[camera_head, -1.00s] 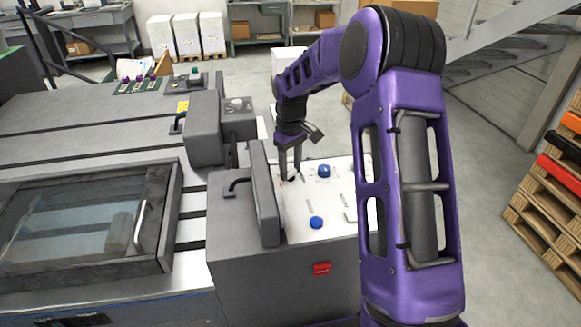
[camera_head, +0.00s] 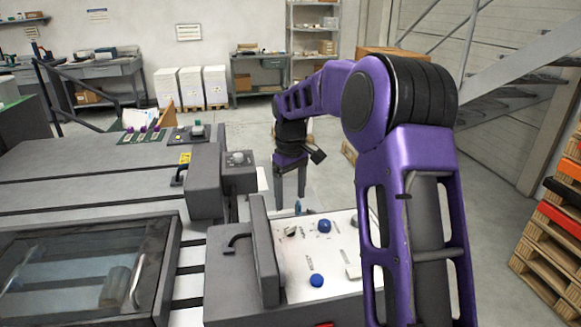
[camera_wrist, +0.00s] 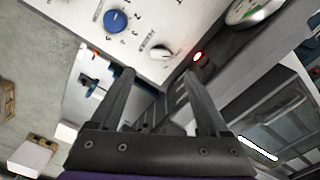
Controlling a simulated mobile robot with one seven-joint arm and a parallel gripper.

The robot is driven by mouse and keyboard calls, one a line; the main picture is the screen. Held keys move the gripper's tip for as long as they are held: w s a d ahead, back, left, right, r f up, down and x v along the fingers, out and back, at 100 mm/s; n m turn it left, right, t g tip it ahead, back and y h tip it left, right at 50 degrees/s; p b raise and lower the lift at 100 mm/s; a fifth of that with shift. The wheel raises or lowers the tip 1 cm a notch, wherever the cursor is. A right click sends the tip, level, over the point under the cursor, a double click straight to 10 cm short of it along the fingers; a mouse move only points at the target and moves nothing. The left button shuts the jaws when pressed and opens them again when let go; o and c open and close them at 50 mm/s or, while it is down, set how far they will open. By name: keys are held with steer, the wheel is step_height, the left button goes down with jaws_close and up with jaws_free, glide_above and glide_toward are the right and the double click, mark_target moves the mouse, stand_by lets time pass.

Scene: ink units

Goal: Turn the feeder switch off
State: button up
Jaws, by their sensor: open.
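The white control panel (camera_head: 300,262) sits on top of the grey machine. Near its far left corner is a small pale knob (camera_head: 290,231), which also shows in the wrist view (camera_wrist: 161,52) with its pointer angled. I cannot read the labels, so I cannot tell for sure which control is the feeder switch. A blue knob (camera_head: 324,226) is to its right, also in the wrist view (camera_wrist: 116,20). My gripper (camera_head: 290,204) is open and empty, raised near the panel's far edge and apart from the pale knob. In the wrist view its fingertips (camera_wrist: 157,76) are below the knob.
A second blue knob (camera_head: 316,280) is nearer on the panel. A grey upright plate (camera_head: 264,250) borders the panel's left side. A red light (camera_wrist: 198,56) glows beside the panel in the wrist view. Pallets (camera_head: 548,235) stand at the right; floor behind the panel is free.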

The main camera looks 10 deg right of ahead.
step_height(320, 180, up, 8)
steer(key=shift+p, duration=0.35)
